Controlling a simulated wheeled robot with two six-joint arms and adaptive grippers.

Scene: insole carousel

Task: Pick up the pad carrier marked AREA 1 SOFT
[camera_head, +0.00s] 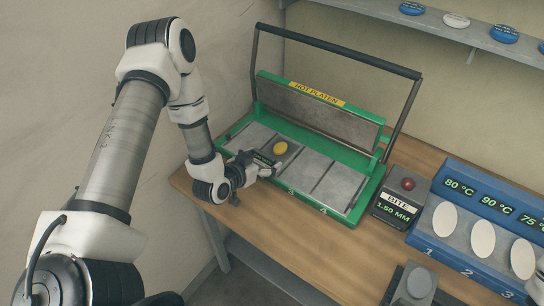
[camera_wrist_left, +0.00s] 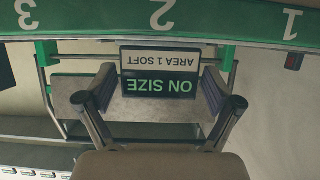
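The pad carrier (camera_wrist_left: 160,83) carries a label block reading ON SIZE and AREA 1 SOFT, upside down in the left wrist view. In the head view its dark label (camera_head: 264,159) shows small at the front of the green press. My left gripper (camera_head: 268,168) is at the press's front edge. In the left wrist view my left gripper (camera_wrist_left: 161,84) has its fingers spread, one on each side of the label block; they look close to its sides, without clear contact. My right gripper is out of view.
The green hot-platen press (camera_head: 360,202) has its lid raised. A yellow oval pad (camera_head: 281,148) lies just beyond the carrier's label. A BITE box (camera_head: 398,203) and a blue rack (camera_head: 425,229) with white ovals stand to the right.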

